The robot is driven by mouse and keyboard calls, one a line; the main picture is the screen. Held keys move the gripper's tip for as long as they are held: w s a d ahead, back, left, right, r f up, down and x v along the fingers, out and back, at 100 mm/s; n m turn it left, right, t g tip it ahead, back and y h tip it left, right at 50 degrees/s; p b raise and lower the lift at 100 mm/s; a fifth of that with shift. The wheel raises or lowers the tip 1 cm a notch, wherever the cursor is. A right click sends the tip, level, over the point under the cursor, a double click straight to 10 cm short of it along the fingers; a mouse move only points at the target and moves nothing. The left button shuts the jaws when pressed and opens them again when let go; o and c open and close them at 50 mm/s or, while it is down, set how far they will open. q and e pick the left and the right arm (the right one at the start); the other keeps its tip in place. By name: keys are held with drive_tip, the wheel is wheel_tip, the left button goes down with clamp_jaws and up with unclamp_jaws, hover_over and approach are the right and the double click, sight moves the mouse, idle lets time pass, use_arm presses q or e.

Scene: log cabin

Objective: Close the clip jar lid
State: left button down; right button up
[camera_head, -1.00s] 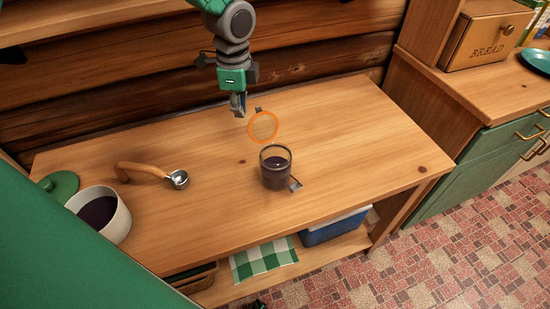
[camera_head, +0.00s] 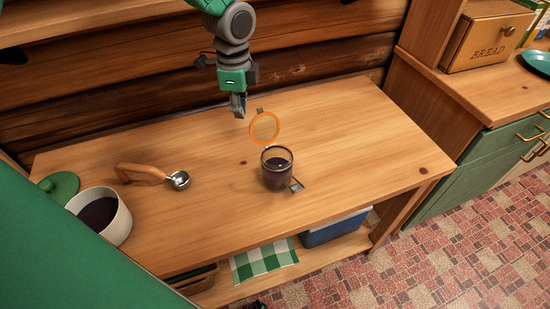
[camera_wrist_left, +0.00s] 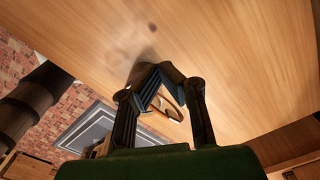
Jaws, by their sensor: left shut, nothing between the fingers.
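The clip jar (camera_head: 277,172) stands upright on the wooden table, with dark contents inside. Its lid (camera_head: 265,127), a clear disc with an orange ring, is swung open and stands up at the jar's back. A metal clip (camera_head: 296,185) sticks out at the jar's front right. My left gripper (camera_head: 240,112) points down behind and left of the lid, its fingers shut and empty. It seems close to the lid, but I cannot tell whether it touches. In the left wrist view the fingers (camera_wrist_left: 160,75) meet, with part of the orange ring (camera_wrist_left: 170,108) behind them. My right gripper is not in view.
A wooden-handled scoop (camera_head: 150,174) lies left on the table (camera_head: 355,130). A white pot (camera_head: 118,222) with dark contents and a green lid (camera_head: 60,186) are at the far left. The log wall (camera_head: 120,100) is close behind my gripper. The table's right side is clear.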

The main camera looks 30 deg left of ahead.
use_arm(q)
drive_tip(key=shift+a, duration=0.15)
drive_tip(key=shift+s, duration=0.1)
drive_tip(key=shift+s+d+p, duration=0.65)
drive_tip(key=shift+s+d, duration=0.95)
drive_tip(key=shift+d, duration=1.3)
wheel_tip(320, 180, up, 6)
drive_tip(key=p, duration=0.6)
drive_tip(key=shift+w+a, duration=0.15)
